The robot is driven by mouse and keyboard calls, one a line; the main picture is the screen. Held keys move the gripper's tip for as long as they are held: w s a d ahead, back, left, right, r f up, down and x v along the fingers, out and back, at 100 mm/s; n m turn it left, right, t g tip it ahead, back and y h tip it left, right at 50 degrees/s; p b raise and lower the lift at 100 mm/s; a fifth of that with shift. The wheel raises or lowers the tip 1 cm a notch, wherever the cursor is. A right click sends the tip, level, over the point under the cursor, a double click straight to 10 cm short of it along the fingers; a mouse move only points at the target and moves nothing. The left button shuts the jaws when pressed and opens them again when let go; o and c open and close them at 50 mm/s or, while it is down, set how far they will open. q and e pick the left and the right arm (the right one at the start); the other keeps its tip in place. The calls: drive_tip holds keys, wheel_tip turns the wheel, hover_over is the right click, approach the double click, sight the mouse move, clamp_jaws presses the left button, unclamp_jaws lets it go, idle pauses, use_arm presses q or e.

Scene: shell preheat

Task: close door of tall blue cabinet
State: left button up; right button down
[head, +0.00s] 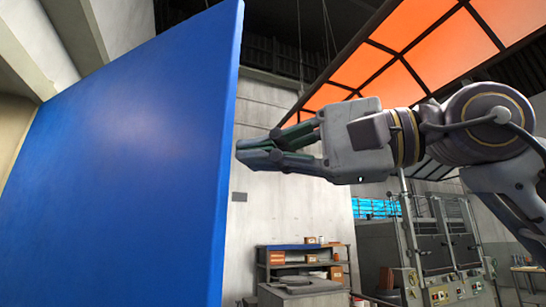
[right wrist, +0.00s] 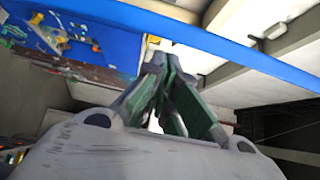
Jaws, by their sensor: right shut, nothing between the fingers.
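The blue cabinet door (head: 130,150) fills the left of the head view as a large flat panel, with its free edge upright near the picture's middle. My right gripper (head: 243,150) is shut and empty, its fingertips pointing left close to that edge. From the picture I cannot tell whether they touch it. In the right wrist view the shut fingers (right wrist: 163,55) point at a long blue band (right wrist: 230,52), which looks like the door's edge. The rest of the cabinet cannot be made out in the head view. My left gripper is not in view.
A low shelf unit (head: 265,258) with boxes stands at the back wall. Grey machines (head: 430,250) stand at the lower right. Orange framed panels (head: 400,60) hang overhead. In the right wrist view a blue board with tools (right wrist: 95,38) shows at upper left.

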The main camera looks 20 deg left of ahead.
drive_tip(key=shift+d, duration=0.1)
idle(0.5)
drive_tip(key=d, duration=1.1)
drive_tip(key=shift+w+d, duration=0.3)
drive_tip(key=shift+d, duration=0.1)
